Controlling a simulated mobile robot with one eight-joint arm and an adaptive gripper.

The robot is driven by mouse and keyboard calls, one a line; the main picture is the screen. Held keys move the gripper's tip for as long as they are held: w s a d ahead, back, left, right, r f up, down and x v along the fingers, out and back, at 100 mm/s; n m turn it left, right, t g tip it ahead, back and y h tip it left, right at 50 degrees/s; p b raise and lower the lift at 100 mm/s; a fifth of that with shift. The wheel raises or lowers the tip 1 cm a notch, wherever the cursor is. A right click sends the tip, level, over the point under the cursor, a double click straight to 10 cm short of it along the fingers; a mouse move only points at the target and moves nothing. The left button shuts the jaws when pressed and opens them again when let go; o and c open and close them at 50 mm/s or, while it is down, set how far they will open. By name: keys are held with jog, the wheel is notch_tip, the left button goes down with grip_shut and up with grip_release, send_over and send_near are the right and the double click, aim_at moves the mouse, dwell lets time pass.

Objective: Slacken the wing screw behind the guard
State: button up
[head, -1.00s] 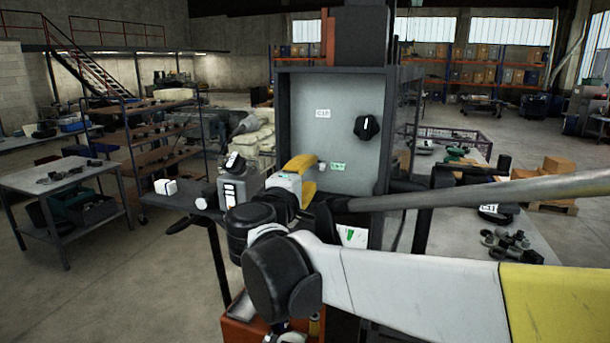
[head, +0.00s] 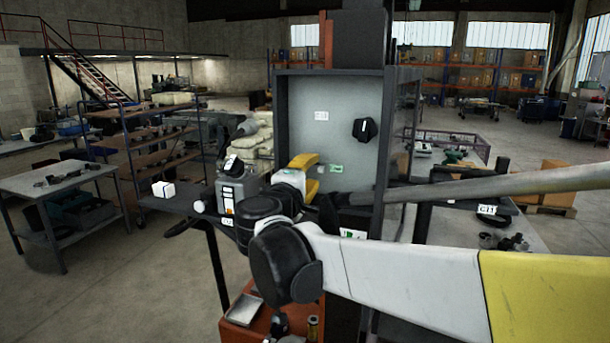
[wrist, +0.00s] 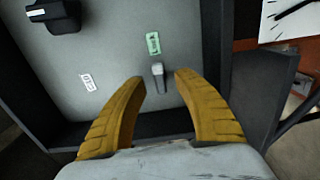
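A small grey upright piece (wrist: 158,76), which looks like the wing screw, stands out from the grey panel just below a green label (wrist: 153,43). My gripper (wrist: 160,88) is open, its two yellow fingers pointing at the panel. In the wrist view the piece shows between the fingertips, with gaps on both sides; I cannot tell how far beyond them it lies. In the head view my gripper (head: 318,172) is in front of the panel (head: 340,95), left of the green label, and hides the small piece. No separate guard is clearly seen.
A black knob (head: 365,130) sits upper right on the panel, and a white label (head: 321,115) is at its upper middle. The box's dark side wall (wrist: 212,50) rises close to the right finger. A dark shelf (head: 183,200) with a grey device is at left.

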jog(key=shift+w+d, duration=0.15)
jog(key=shift+w, duration=0.35)
grip_shut()
jog(key=n, duration=0.4)
jog(key=shift+n+b, duration=0.3)
jog(key=shift+n, duration=0.1)
